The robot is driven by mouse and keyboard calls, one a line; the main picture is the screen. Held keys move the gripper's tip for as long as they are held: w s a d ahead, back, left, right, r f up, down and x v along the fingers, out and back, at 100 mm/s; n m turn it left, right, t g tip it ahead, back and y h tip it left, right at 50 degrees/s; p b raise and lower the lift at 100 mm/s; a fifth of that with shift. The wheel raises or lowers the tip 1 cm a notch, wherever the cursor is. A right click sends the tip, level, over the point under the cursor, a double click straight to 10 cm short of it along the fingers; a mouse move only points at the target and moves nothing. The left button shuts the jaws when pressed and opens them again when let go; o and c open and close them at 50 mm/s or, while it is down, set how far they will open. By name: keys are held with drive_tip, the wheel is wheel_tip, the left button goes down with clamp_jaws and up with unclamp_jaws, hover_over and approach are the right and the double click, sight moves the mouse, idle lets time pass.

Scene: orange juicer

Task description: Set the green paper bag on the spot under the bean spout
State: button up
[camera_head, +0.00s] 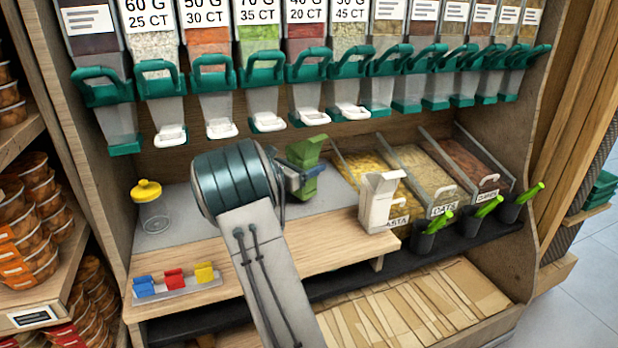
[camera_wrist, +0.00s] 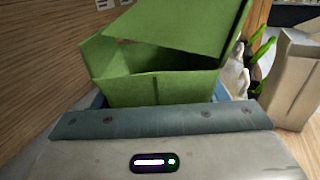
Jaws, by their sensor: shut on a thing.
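The green paper bag (camera_head: 305,154) is upright with its top open, just right of my wrist in the head view. It fills the upper middle of the wrist view (camera_wrist: 155,88), with a tall flap standing over its open mouth. My gripper (camera_head: 294,178) is shut on the bag; my arm hides part of the hold. I cannot tell whether the bag's base touches the grey counter (camera_head: 178,228). A row of clear dispensers with green handles and spouts (camera_head: 268,120) hangs above and behind; I cannot tell which one holds beans.
A white paper bag (camera_head: 379,203) stands on the wooden ledge to the right; it also shows in the wrist view (camera_wrist: 292,85). A yellow-lidded jar (camera_head: 152,212) and coloured clips (camera_head: 174,279) are left. Open bins (camera_head: 437,175) and black scoop cups (camera_head: 428,240) are right.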

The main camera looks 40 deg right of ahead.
drive_tip(key=shift+d, duration=0.35)
drive_tip(key=shift+f, duration=0.25)
drive_tip(key=shift+f+b, duration=0.6)
drive_tip(key=shift+f, duration=0.9)
drive_tip(key=shift+f, duration=0.15)
drive_tip(key=o, duration=1)
